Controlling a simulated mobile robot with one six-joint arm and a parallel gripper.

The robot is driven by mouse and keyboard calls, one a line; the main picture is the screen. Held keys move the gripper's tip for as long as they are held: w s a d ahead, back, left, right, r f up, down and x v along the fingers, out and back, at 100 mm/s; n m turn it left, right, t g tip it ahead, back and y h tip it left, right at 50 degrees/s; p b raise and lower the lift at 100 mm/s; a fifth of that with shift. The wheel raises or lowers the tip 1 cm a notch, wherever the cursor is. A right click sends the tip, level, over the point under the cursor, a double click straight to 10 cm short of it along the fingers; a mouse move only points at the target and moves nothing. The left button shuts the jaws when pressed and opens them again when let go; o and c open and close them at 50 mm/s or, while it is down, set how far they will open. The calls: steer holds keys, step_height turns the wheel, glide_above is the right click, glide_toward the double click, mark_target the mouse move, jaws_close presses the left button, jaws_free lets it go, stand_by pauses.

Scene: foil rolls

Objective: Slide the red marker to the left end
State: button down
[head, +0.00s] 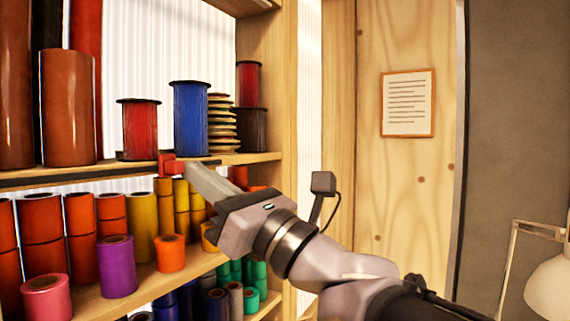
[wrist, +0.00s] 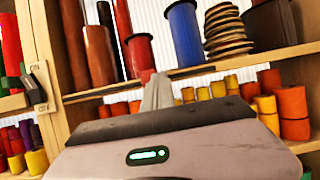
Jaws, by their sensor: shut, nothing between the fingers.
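The red marker (head: 172,164) is a small red block on the dark rail (head: 80,175) along the front edge of the upper shelf. In the head view it sits below the red spool, toward the right part of the rail. My gripper (head: 190,172) is shut and empty, with its fingertips close by the marker's right side. I cannot tell whether they touch it. In the wrist view the shut fingers (wrist: 158,92) point at the shelf edge, and a bit of the marker (wrist: 147,75) shows just above their tips.
A red spool (head: 139,130), a blue spool (head: 190,118) and brown rolls (head: 68,108) stand on the upper shelf behind the rail. Colored rolls, such as a purple one (head: 117,266), fill the shelf below. A wooden upright (wrist: 45,85) bounds the shelf at left.

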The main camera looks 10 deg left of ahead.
steer(key=shift+s+a, duration=0.25)
steer(key=shift+s, duration=0.35)
steer(key=shift+s+a, duration=0.25)
steer(key=shift+s, duration=0.35)
steer(key=shift+s+b, duration=0.1)
steer(key=shift+b, duration=0.2)
steer(key=s+a+b, duration=0.1)
steer(key=s+a, duration=0.1)
steer(key=s, duration=0.3)
steer(key=shift+s+a, duration=0.2)
steer(key=shift+s, duration=0.1)
stand_by(0.7)
steer(key=shift+s+b, duration=0.1)
steer(key=shift+b, duration=0.2)
steer(key=s+a+b, duration=0.2)
steer(key=s+b, duration=0.1)
steer(key=s, duration=0.2)
steer(key=shift+s+a, duration=0.2)
steer(key=shift+s, duration=0.1)
stand_by(1.1)
steer(key=shift+s, duration=0.1)
